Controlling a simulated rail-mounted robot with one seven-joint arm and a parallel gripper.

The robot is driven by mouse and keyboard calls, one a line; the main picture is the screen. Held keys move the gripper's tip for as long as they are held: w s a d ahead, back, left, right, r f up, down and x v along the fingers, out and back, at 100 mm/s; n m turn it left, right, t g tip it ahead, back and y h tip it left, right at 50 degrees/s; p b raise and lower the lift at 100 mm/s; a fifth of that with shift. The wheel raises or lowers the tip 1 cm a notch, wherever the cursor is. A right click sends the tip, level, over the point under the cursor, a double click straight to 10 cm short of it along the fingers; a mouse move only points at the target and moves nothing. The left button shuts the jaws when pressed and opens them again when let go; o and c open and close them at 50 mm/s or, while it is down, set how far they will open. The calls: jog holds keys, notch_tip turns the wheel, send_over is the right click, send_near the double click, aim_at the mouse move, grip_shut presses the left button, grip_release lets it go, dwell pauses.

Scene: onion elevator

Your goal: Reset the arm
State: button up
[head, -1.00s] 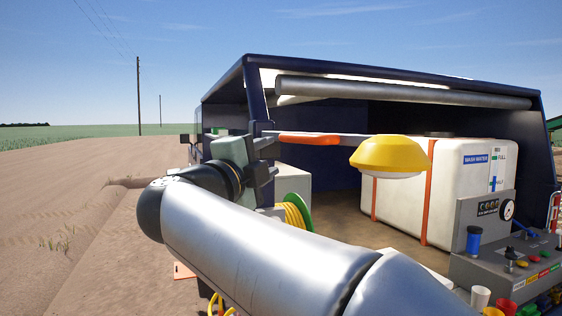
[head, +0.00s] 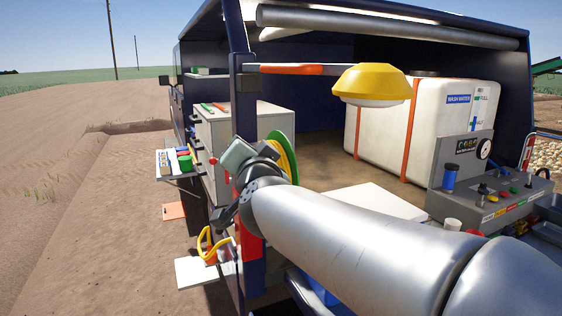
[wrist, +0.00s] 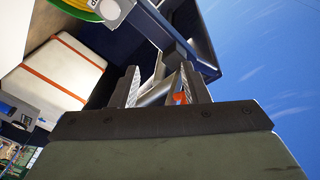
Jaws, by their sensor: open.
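My silver arm reaches in from the lower right of the head view. Its dark wrist end stands in front of the green and yellow hose reel (head: 284,150) and the grey cabinet (head: 245,122), below the yellow lamp (head: 372,84). The fingers are hard to make out there. In the wrist view my gripper (wrist: 160,80) shows two dark ridged fingers set apart, with nothing held between them. An orange part and pale bars show beyond the gap, with no clear contact.
A dark blue corner post (head: 243,100) stands close beside my wrist. A white wash-water tank (head: 450,120) with orange straps and a grey control panel (head: 500,195) are at right. A side shelf (head: 176,168) juts out at left. Open dirt lies further left.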

jog(key=s+d+f+n+g+h, duration=0.15)
jog(key=s+d+f+g, duration=0.35)
jog(key=f, duration=0.6)
jog(key=s+d+f+n+g, duration=0.35)
jog(key=s+d+f, duration=0.2)
jog(key=f, duration=0.65)
jog(key=s+d+f+g+h, duration=0.1)
jog(key=s+d+f+g, duration=0.3)
jog(key=s, duration=0.4)
jog(key=s+d+f+g+h, duration=0.2)
jog(key=s+d+f+g, duration=0.2)
jog(key=s+d+f, duration=0.3)
jog(key=shift+s+f, duration=0.35)
jog(key=shift+s, duration=0.4)
